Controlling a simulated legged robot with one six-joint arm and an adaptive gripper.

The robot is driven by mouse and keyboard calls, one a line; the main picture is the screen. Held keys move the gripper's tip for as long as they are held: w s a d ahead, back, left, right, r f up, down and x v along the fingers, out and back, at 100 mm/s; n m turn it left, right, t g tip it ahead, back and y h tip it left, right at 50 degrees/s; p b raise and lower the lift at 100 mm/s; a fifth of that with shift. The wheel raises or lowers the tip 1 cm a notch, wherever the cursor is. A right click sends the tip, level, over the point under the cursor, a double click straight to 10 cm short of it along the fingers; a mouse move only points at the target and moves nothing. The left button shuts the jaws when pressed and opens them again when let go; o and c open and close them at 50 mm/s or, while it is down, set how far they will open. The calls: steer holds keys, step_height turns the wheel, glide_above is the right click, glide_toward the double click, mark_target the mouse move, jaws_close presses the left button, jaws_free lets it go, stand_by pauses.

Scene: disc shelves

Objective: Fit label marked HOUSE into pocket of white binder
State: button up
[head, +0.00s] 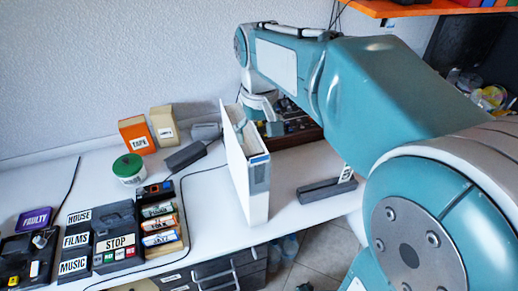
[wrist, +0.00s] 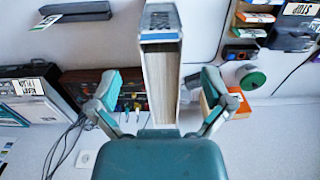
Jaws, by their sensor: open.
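The white binder (head: 257,200) stands upright on the white table, its narrow face turned to the front with a blue strip and a grey patch near the top. I cannot make out its pocket clearly.
A dark stand (head: 327,190) is right of the binder. A cable crosses the table left of it.

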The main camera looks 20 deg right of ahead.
step_height(320, 180, up, 6)
steer(key=shift+f, duration=0.2)
stand_by(0.4)
steer(key=s+f+t, duration=0.2)
steer(key=s+f, duration=0.2)
steer(key=s, duration=0.3)
steer(key=s+f+t, duration=0.3)
steer(key=s+f, duration=0.1)
steer(key=s, duration=0.3)
steer(key=shift+t, duration=0.3)
steer(key=shift+s+a, duration=0.1)
